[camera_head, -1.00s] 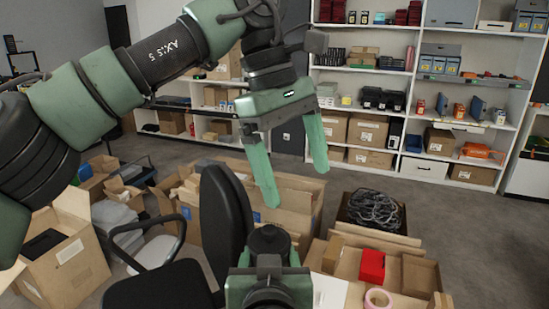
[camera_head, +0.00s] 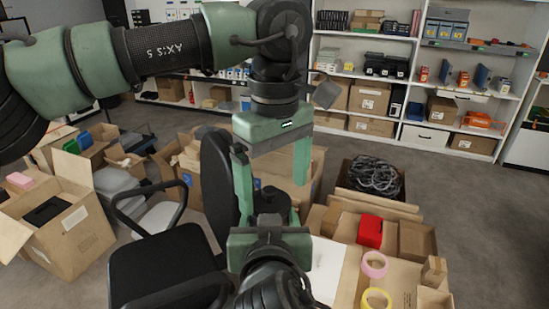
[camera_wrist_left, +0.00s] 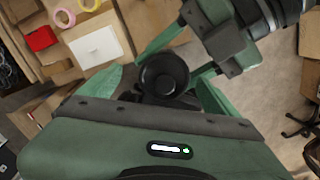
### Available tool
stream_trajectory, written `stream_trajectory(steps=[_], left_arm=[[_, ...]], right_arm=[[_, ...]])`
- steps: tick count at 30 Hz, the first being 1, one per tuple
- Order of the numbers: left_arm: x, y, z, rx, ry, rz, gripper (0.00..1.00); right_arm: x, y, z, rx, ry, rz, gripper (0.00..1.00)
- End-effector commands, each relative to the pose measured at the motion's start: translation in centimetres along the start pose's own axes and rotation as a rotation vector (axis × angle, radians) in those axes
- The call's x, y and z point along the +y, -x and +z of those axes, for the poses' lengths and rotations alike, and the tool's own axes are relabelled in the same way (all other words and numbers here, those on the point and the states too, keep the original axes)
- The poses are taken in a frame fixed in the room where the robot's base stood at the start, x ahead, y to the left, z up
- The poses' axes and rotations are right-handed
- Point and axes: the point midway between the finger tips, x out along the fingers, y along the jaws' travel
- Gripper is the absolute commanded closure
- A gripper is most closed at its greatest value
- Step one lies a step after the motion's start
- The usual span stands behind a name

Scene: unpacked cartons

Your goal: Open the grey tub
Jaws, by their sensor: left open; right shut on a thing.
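The grey tub (camera_head: 272,199) is a small dark, round container with a disc-like top. My right gripper (camera_head: 269,222) is shut on it from the near side. In the left wrist view, the tub's round top (camera_wrist_left: 163,72) faces the camera, and its lower part is mostly hidden. My left gripper (camera_head: 273,203) is open, pointing down, with its two green fingers on either side of the tub. In the left wrist view a finger of my left gripper (camera_wrist_left: 160,80) shows at each side of the top, apparently with gaps; contact cannot be told.
A black office chair (camera_head: 165,262) stands at left. Open cartons (camera_head: 72,235) lie around it. At right are a red box (camera_head: 370,232), a pink tape roll (camera_head: 374,264), a yellow tape roll (camera_head: 376,299) and a carton of grey cable (camera_head: 374,177). Shelves (camera_head: 440,105) line the back.

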Motion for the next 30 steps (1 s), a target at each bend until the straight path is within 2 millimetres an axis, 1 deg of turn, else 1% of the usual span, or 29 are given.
stream_trajectory(steps=[1,4,13,14,15,17,18,20,21,30], left_arm=[[-0.02,-0.44,0.00,0.000,0.000,0.000,0.08],[-0.03,-0.93,-0.02,0.000,0.001,0.000,0.08],[0.00,-1.11,0.00,0.000,0.001,0.001,0.08],[0.00,-1.11,0.00,0.000,0.001,0.001,0.17],[0.00,-1.10,0.00,0.000,0.001,0.001,0.28],[0.00,-1.09,-0.01,0.000,0.001,0.001,0.44],[0.02,-1.09,-0.01,0.000,0.001,0.001,0.55],[0.05,-1.07,-0.02,0.000,0.001,0.003,0.72],[0.08,-1.06,-0.02,0.000,0.001,0.004,0.83],[-0.04,-1.11,0.01,0.000,0.000,-0.001,0.83]], right_arm=[[0.00,0.02,-0.05,0.001,0.000,0.000,1.00],[0.00,0.02,-0.05,0.001,0.000,0.000,1.00],[0.00,0.01,-0.05,0.001,0.000,0.000,1.00],[0.00,0.01,-0.05,0.001,0.000,0.000,1.00],[0.00,0.01,-0.05,0.001,0.000,0.000,1.00],[-0.01,0.02,-0.05,0.001,0.000,-0.001,1.00],[-0.03,0.03,-0.05,0.002,0.000,-0.001,1.00],[-0.08,0.05,-0.04,0.002,0.001,-0.003,1.00],[-0.11,0.07,-0.04,0.002,0.001,-0.004,1.00],[-0.28,0.15,-0.04,0.002,0.003,-0.010,1.00]])
